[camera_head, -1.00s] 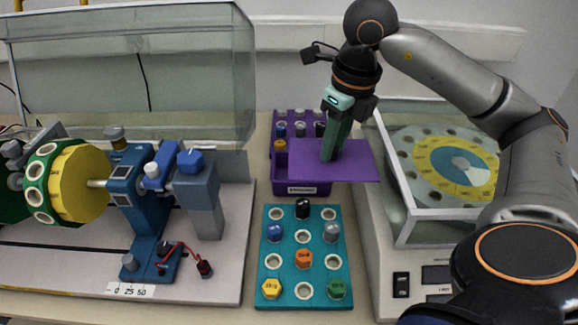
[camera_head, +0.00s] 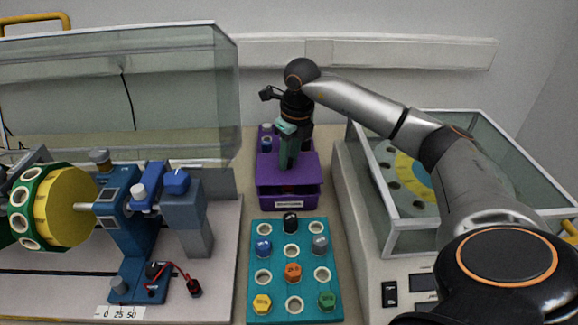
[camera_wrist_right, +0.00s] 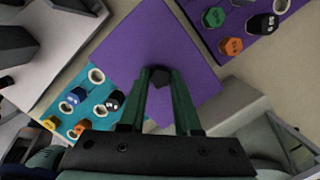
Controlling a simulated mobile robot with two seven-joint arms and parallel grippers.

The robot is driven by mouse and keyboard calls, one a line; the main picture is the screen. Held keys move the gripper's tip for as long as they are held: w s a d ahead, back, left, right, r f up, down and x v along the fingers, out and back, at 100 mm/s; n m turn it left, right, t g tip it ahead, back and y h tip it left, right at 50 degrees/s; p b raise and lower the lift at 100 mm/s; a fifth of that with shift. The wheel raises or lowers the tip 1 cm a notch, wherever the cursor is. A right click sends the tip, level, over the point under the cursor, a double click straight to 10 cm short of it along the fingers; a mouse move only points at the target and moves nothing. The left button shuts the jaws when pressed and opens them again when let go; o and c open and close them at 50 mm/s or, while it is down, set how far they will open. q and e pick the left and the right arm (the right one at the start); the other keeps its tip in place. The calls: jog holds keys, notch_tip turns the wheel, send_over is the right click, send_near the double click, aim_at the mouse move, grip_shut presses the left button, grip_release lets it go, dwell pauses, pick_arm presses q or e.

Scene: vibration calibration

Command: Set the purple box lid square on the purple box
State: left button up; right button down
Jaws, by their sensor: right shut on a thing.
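The purple box (camera_head: 289,203) stands behind the teal tray, its white label facing me. The purple box lid (camera_head: 305,172) is a flat plate over the front part of the box; a narrow dark gap shows below its front edge, so it looks raised. Behind it the box's rear part is uncovered. My right gripper (camera_head: 287,162) points down and is shut on the lid's dark knob. In the right wrist view the fingers (camera_wrist_right: 159,80) close on that knob, the lid (camera_wrist_right: 140,38) lies beneath, and the open box (camera_wrist_right: 258,38) shows at upper right. My left gripper is not in view.
The teal tray (camera_head: 277,281) with several coloured knobs lies in front of the box. A glass-walled machine (camera_head: 362,220) stands close on the right. A blue and grey rig (camera_head: 135,235) with a yellow drum is on the left. The bench strips beside the box are narrow.

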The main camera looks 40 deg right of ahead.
aim_at(290, 161)
jog(key=shift+f, duration=1.6)
jog(key=shift+f, duration=0.35)
jog(key=c, duration=0.6)
grip_release()
jog(key=shift+r, duration=0.1)
jog(key=shift+r, duration=0.4)
jog(key=r, duration=0.4)
jog(key=s+r, duration=0.1)
jog(key=r, duration=0.6)
jog(key=shift+s+d+r+p, duration=0.1)
jog(key=shift+s+r+p, duration=0.2)
jog(key=shift+s, duration=0.1)
